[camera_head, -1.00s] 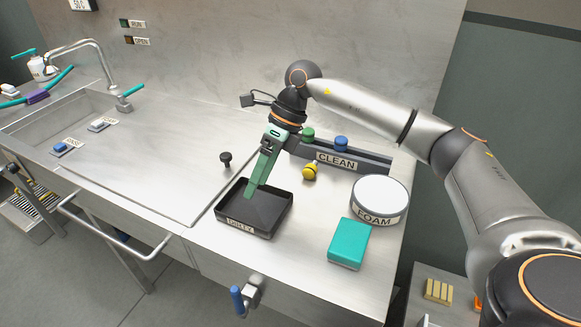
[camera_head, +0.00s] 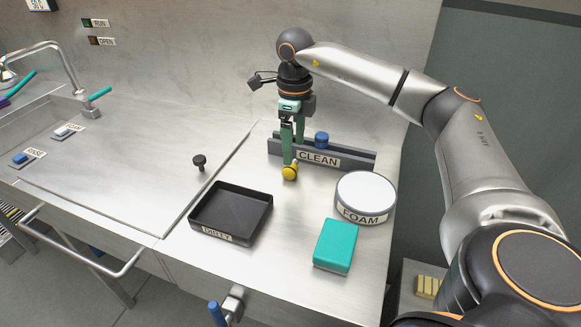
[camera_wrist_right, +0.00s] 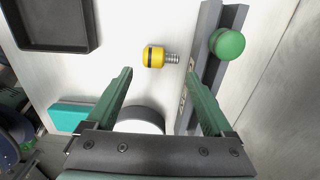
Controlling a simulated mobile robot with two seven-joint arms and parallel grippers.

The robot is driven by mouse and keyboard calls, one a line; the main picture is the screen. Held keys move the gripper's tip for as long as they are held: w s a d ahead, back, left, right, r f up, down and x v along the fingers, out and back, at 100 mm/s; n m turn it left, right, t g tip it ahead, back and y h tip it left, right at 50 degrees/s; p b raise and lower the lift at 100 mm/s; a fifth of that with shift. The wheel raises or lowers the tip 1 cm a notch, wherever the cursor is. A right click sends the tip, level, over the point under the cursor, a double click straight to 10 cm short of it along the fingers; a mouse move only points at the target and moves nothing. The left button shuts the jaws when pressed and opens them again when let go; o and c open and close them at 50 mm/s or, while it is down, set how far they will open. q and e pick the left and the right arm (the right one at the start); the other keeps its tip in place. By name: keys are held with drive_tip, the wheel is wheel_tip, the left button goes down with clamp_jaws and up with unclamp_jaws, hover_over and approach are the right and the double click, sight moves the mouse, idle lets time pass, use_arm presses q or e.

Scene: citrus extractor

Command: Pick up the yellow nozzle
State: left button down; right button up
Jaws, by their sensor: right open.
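The yellow nozzle (camera_head: 289,173) lies on the steel counter in front of the CLEAN rack. In the right wrist view the yellow nozzle (camera_wrist_right: 154,57) lies on its side, with a dark band and a threaded metal stub pointing right. My right gripper (camera_head: 291,160) points down close above and behind the nozzle. In the right wrist view my right gripper (camera_wrist_right: 160,72) is open and empty, and the nozzle shows between and just beyond its fingertips. Whether a finger touches the nozzle cannot be told. My left gripper is not in view.
The CLEAN rack (camera_head: 350,159) holds a blue nozzle (camera_head: 321,139) and a green nozzle (camera_wrist_right: 227,44). The black DIRTY tray (camera_head: 261,212) is empty. A FOAM tub (camera_head: 365,190) and a teal sponge (camera_head: 335,246) stand at right. A black knob (camera_head: 199,161) stands at left.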

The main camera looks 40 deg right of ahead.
sight(292, 168)
drive_tip(key=f, duration=0.5)
drive_tip(key=shift+w+a, duration=0.15)
drive_tip(key=shift+w, duration=0.25)
drive_tip(key=shift+c, duration=0.3)
drive_tip(key=c, duration=1.2)
